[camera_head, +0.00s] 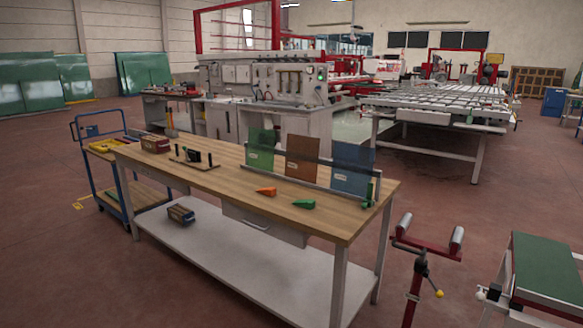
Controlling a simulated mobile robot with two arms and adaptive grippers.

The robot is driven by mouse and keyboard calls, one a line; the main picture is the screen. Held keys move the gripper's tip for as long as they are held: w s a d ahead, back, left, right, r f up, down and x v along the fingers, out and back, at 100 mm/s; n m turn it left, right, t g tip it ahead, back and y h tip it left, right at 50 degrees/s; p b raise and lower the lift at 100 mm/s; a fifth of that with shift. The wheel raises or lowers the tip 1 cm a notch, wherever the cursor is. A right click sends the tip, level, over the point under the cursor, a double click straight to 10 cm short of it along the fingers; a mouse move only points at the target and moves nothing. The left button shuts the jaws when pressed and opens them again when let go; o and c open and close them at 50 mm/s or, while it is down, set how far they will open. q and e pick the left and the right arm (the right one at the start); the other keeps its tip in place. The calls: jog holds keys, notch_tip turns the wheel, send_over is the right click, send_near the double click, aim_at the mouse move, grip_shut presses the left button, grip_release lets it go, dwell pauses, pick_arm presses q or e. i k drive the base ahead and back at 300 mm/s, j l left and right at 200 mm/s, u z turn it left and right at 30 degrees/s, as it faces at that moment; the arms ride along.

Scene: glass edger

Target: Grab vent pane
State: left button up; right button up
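Three glass panes stand upright in a rack (320,188) on the right half of the wooden workbench. The green pane (260,150) is on the left, the brown pane (302,158) in the middle and the blue pane (353,172) on the right. Each seems to carry a small pale label, too small to read, so I cannot tell which is the vent pane. Neither of my grippers shows in the head view.
The workbench (225,178) also holds an orange tool (266,191), a green tool (304,204), a dark fixture (194,158) and a reddish box (155,144). A blue cart (75,165) stands left, a red roller stand (425,252) right. Red floor in front is open.

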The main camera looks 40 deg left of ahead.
aim_at(261, 142)
jog(key=u, duration=1.35)
jog(key=i+j, duration=0.35)
